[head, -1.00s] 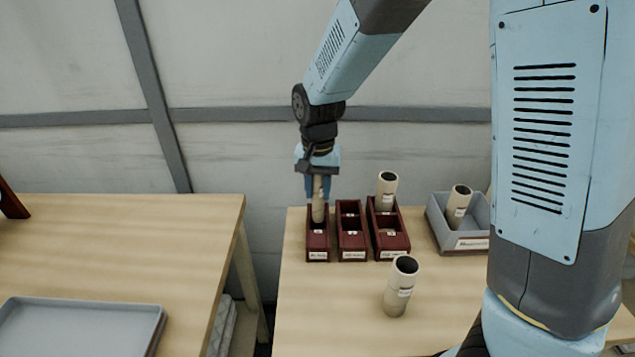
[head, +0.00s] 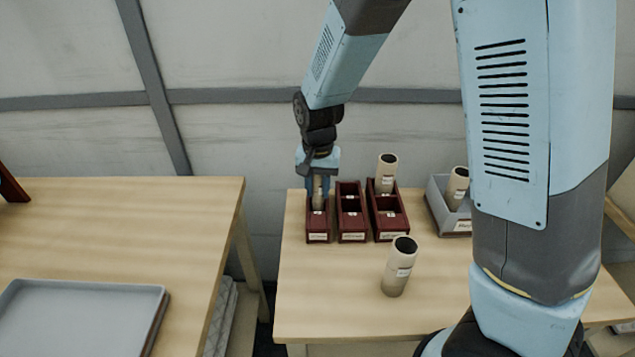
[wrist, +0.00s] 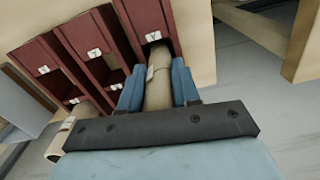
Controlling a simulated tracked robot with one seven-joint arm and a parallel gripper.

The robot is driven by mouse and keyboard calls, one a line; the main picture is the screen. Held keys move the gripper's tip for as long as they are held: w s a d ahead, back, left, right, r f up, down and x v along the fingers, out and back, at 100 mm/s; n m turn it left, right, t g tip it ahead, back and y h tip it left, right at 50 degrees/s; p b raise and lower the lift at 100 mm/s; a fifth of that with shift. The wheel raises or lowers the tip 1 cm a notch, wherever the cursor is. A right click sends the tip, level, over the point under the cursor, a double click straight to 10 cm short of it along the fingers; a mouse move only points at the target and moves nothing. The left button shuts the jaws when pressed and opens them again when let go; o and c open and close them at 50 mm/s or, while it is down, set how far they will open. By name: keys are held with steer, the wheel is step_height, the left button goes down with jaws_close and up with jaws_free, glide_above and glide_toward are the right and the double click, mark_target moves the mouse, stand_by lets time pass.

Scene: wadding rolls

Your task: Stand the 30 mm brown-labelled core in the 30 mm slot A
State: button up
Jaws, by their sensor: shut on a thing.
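My gripper (head: 318,187) is shut on a slim beige core (head: 318,198), held upright at the back compartment of the leftmost dark red rack (head: 317,238). The core's lower end is down in that compartment, hidden by the rack walls; I cannot tell if it touches the floor of the slot. In the wrist view, the core (wrist: 158,88) lies between the blue fingers (wrist: 157,85), and its far end meets the compartment of the rack (wrist: 148,14). A label band shows on the core, but its colour and the rack's front text are too small to read.
Two more red racks (head: 351,237) (head: 391,235) stand close on the right; the farther one holds an upright core (head: 386,172). A wider core (head: 398,268) stands on the table in front. A grey bin (head: 437,203) holds another core (head: 457,187). The table's front left is clear.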

steer(key=shift+f, duration=0.2)
steer(key=o, duration=1.1)
steer(key=shift+r, duration=0.15)
